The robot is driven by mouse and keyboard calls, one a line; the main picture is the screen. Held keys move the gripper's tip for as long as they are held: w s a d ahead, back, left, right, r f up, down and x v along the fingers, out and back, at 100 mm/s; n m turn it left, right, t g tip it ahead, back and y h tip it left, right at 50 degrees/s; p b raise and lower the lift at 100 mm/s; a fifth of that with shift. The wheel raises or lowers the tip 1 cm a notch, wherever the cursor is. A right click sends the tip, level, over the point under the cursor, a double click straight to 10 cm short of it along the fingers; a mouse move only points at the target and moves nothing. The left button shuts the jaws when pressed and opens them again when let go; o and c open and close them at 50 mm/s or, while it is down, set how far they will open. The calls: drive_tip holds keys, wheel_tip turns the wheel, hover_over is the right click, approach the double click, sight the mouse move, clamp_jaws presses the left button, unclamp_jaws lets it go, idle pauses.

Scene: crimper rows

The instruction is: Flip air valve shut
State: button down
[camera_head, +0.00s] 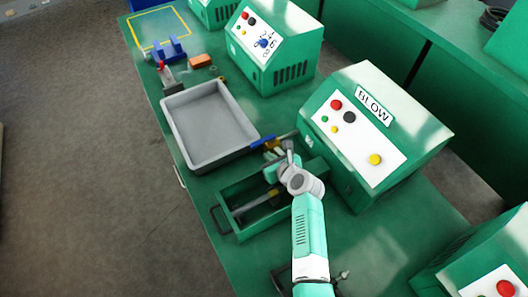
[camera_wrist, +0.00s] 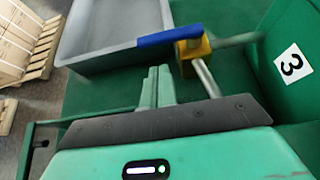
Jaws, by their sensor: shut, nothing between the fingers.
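The air valve has a blue lever (camera_head: 262,142) and a brass-yellow body (camera_head: 274,146), between the grey tray and the BLOW machine. In the wrist view the blue lever (camera_wrist: 168,37) points left from the yellow body (camera_wrist: 194,50), roughly in line with the pipe (camera_wrist: 237,40) running right. A metal pipe also comes from the body toward the camera. My gripper (camera_head: 271,172) is just on the near side of the valve. In the wrist view its fingers (camera_wrist: 158,74) are together and empty, below the lever and left of the body, with no clear contact.
The grey tray (camera_head: 168,107) stands empty on the green bench, left of the valve. A green open box (camera_head: 228,223) with a rod in it lies under my arm. The BLOW machine (camera_head: 392,118) stands close on the right. Another green machine (camera_head: 274,48) is farther back.

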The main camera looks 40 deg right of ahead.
sight(259, 145)
drive_tip(key=shift+w+d+b, duration=0.2)
drive_tip(key=shift+w+d, duration=0.05)
drive_tip(key=shift+w, duration=0.7)
drive_tip(key=shift+w+d+b, duration=0.2)
drive_tip(key=shift+w, duration=0.75)
drive_tip(key=shift+r, duration=0.2)
drive_tip(key=shift+w+a+m+h+p, duration=0.2)
drive_tip(key=shift+m+h+p, duration=0.1)
drive_tip(key=shift+h+p, duration=0.15)
